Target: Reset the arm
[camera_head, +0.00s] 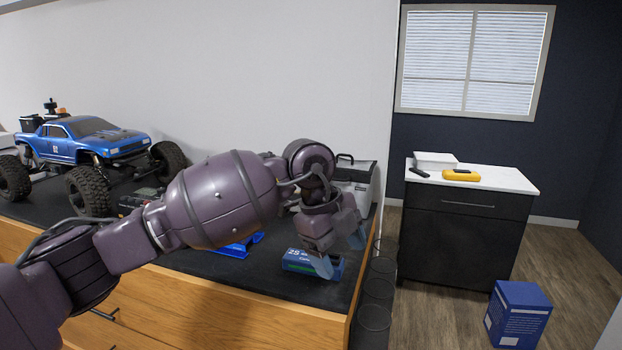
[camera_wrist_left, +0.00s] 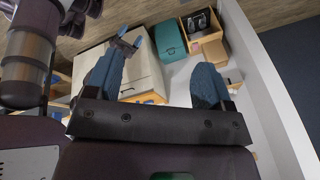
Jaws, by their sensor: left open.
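My left arm comes in from the left in the head view and reaches over the dark bench top (camera_head: 285,297). My left gripper (camera_head: 341,254) points down at its right end, close to a blue and white battery box (camera_head: 298,262); I cannot tell whether they touch. In the left wrist view the two blue fingers of my left gripper (camera_wrist_left: 156,82) stand wide apart with nothing held between them. A small dark part with pale blue tips (camera_wrist_left: 128,42) shows beyond the left finger; I cannot tell what it is.
A blue crawler truck (camera_head: 95,140) with big tyres stands at the bench's left. A blue tray (camera_head: 240,247) lies partly behind my arm. A grey-white case (camera_head: 358,182) stands at the back right. A dark cabinet (camera_head: 462,235) and blue carton (camera_head: 518,315) stand beyond, on open floor.

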